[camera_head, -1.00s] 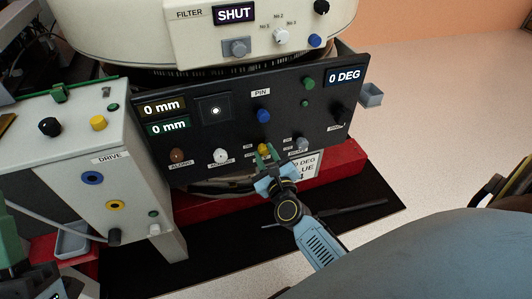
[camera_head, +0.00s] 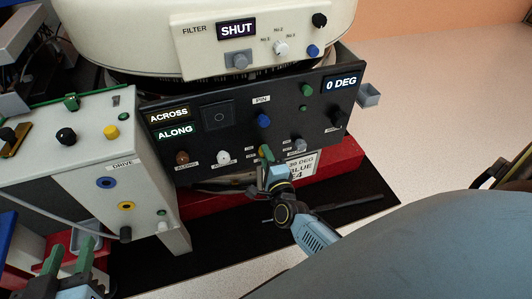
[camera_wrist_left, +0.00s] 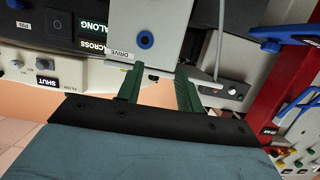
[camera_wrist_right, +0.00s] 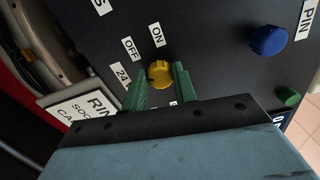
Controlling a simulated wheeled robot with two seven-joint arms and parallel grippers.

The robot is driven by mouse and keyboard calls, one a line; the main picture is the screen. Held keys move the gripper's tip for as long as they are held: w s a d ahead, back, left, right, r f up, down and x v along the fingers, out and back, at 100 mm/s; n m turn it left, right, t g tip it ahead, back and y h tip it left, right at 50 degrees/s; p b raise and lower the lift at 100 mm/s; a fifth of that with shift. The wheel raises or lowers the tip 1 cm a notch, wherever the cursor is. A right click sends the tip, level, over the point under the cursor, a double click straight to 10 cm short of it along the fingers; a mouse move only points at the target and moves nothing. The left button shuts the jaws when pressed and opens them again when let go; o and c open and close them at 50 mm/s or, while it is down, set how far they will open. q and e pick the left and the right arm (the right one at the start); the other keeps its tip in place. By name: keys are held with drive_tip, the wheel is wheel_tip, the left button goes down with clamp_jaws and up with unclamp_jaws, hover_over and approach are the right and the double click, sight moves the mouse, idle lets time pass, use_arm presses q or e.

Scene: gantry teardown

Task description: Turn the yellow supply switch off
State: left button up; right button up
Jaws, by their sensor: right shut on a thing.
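The yellow supply switch (camera_wrist_right: 160,74) is a round knob on the dark panel, with ON and OFF labels beside it in the right wrist view. In the head view it is a small yellow patch (camera_head: 262,152), mostly hidden by my right gripper (camera_head: 266,160). The right gripper's green fingers stand on either side of the knob and are shut on it. The knob's exact pointing is hard to read. My left gripper (camera_head: 72,254) is at the lower left of the head view, open and empty, in front of the drive cabinet (camera_head: 142,184).
The dark panel (camera_head: 220,150) also carries a blue PIN knob (camera_head: 263,121), brown and white knobs at lower left, and a grey knob (camera_head: 299,145) close right of my right gripper. The cream filter housing (camera_head: 200,60) overhangs above. Open floor lies to the right.

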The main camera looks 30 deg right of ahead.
use_arm(q)
drive_tip(key=s+a+f+g+y+p, duration=0.2)
drive_tip(key=s+a+f+g, duration=0.1)
drive_tip(key=s+f+g, duration=0.3)
drive_tip(key=shift+a+f, duration=0.15)
drive_tip(key=shift+f, duration=0.6)
use_arm(e)
drive_tip(key=shift+n, duration=2.3)
drive_tip(key=o, duration=1)
